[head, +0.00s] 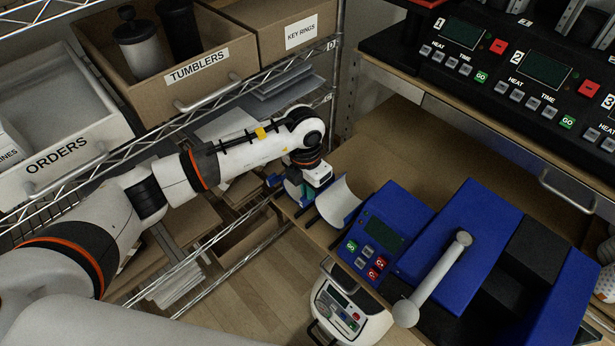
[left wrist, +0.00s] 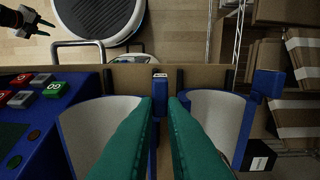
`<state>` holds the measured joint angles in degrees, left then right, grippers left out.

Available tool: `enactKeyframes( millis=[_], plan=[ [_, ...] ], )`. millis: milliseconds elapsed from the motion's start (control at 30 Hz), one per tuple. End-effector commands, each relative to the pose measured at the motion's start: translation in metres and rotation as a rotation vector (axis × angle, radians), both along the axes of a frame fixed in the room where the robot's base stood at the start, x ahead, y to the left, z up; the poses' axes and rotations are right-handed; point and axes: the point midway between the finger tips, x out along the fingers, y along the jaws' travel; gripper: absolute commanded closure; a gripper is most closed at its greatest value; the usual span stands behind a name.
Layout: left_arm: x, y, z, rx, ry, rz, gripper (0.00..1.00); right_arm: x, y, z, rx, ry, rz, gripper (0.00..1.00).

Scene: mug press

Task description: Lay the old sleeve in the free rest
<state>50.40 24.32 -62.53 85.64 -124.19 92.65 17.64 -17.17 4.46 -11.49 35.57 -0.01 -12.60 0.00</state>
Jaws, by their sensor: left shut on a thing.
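My left gripper (head: 309,189) is low at the bench's left edge, left of the blue press. In the left wrist view its green fingers (left wrist: 160,130) are shut on the blue tab (left wrist: 160,82) of a curved sleeve, white inside with a blue edge (left wrist: 92,125). I take this as the old sleeve; it also shows in the head view (head: 338,200). It is at the rest beside the control panel, between dark bars; whether it bears on them is hidden. A second, similar sleeve (left wrist: 222,112) lies to its right. My right gripper (left wrist: 42,25) is far off, its fingers apart and empty.
The blue press (head: 450,235) with its control panel (head: 376,240) stands right of the sleeves. A wire rack with boxes (head: 165,75) is at the left. A white machine (head: 350,310) is below the bench edge. Bare bench (head: 390,150) lies behind.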

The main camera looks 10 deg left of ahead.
Motion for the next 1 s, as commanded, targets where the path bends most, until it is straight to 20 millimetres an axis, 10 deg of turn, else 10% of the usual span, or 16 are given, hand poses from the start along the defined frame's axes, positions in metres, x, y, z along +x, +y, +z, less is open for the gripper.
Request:
enactKeyframes(
  millis=[1000],
  plan=[
    [0.0, 0.0, -0.036, -0.002, -0.002, 0.0, 1.0, -0.001, -0.002, -0.02, -0.002, 0.002, 0.0, 0.64]
  ],
)
